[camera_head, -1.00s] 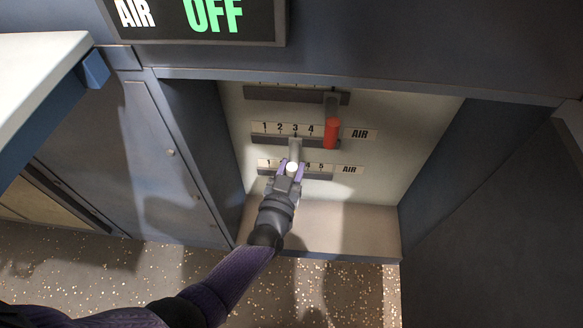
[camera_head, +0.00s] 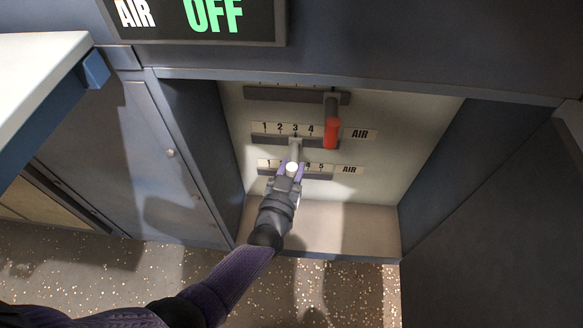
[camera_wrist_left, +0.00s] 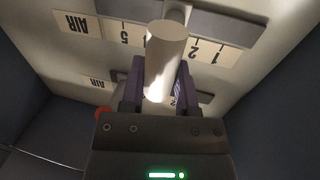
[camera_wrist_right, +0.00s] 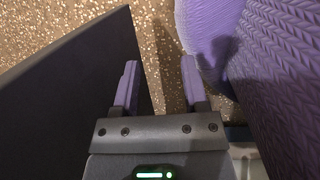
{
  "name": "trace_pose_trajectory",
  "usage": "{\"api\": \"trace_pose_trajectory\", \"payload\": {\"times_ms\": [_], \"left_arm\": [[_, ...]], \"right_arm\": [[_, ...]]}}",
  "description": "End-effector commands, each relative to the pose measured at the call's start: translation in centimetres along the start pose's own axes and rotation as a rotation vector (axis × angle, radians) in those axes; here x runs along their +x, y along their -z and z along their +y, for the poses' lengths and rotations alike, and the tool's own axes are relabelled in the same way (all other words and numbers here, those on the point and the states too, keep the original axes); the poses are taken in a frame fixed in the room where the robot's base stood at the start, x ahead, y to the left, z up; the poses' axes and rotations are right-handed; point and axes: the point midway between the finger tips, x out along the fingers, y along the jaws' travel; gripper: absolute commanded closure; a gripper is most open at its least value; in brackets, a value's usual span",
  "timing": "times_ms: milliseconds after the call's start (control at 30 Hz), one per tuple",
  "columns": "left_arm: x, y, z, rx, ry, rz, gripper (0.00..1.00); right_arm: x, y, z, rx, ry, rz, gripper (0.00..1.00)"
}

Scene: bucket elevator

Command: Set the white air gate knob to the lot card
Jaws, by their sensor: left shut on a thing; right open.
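The white knob (camera_head: 292,167) is on a stem that appears to come from the middle slot (camera_head: 265,140), just below the 3 of its 1-to-AIR scale (camera_head: 295,129). My left gripper (camera_head: 290,174) is shut on it, with a purple finger on either side. In the left wrist view the knob (camera_wrist_left: 165,55) stands between the fingers (camera_wrist_left: 160,85), hiding part of the scale between 5 and 2. My right gripper (camera_wrist_right: 158,82) is open and empty in the right wrist view. I see no lot card.
A red knob (camera_head: 331,134) hangs from the upper slot, to the right of the white one. A lower scale has its own AIR label (camera_head: 349,170). The display (camera_head: 213,16) reads AIR OFF. Recess walls stand on both sides; a dark panel (camera_wrist_right: 60,95) is beside my right gripper.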

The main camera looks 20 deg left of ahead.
Motion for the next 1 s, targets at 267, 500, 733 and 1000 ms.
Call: {"api": "trace_pose_trajectory", "payload": {"times_ms": [267, 500, 733, 1000], "left_arm": [[-0.3, -0.1, -1.4, 0.001, 0.0, -0.004, 1.0], [-0.8, -0.1, -3.4, -0.003, -0.001, -0.005, 1.0], [-0.8, -0.2, -3.4, -0.003, -0.001, -0.005, 0.57], [-0.7, -0.1, -3.4, -0.001, -0.001, -0.003, 0.28]], "right_arm": [[0.1, -0.1, 0.1, 0.0, -0.001, 0.006, 0.44], [1.0, -0.8, -0.1, 0.0, 0.003, -0.008, 0.44], [1.0, -0.8, -0.2, 0.0, 0.004, -0.009, 0.44], [1.0, -0.8, -0.2, 0.0, 0.004, -0.009, 0.44]]}}
